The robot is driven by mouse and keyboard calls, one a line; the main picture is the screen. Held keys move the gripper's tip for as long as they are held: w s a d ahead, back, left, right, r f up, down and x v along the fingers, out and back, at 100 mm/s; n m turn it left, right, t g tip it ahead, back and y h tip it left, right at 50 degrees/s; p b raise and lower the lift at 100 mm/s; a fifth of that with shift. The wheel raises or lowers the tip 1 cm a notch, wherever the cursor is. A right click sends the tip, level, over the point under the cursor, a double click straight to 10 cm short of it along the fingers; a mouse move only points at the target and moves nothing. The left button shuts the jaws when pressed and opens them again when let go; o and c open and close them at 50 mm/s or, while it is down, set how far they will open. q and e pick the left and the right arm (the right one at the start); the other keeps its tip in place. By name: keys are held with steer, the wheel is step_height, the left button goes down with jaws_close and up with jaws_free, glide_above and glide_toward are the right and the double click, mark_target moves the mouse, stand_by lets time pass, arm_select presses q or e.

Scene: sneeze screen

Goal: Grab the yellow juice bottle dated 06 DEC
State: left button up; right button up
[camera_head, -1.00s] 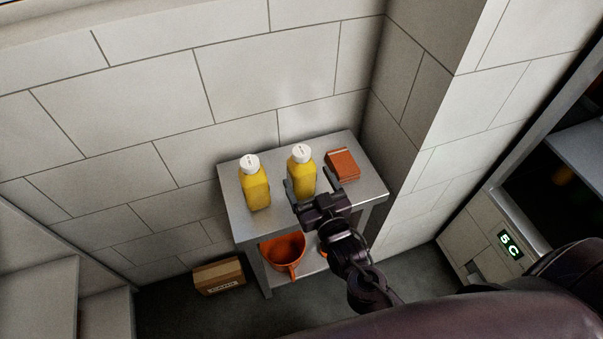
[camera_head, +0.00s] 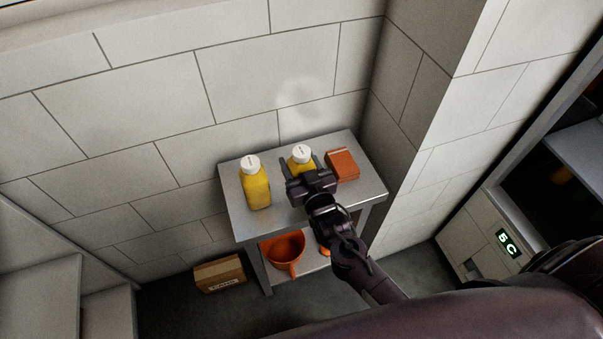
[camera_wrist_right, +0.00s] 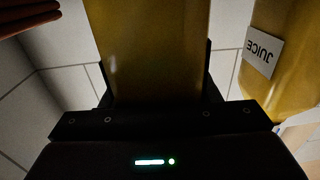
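Two yellow juice bottles with white caps stand upright on a small grey metal table (camera_head: 235,205). The left bottle (camera_head: 257,188) shows whole in the head view; in the right wrist view it is at the right (camera_wrist_right: 275,85), with an upside-down JUICE label. The right bottle (camera_head: 299,166) is partly hidden behind my right gripper (camera_head: 301,163). In the right wrist view the right bottle (camera_wrist_right: 150,50) fills the space between the fingers, one on each side, close to its walls. The fingers look open around it. No date is readable on either bottle. My left gripper is out of view.
Tiled walls close in behind and right. A display (camera_head: 509,243) reads 5 C.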

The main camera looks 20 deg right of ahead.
steer(key=c, duration=0.7)
steer(key=shift+o, duration=0.2)
steer(key=shift+r, duration=0.1)
step_height(320, 180, up, 20)
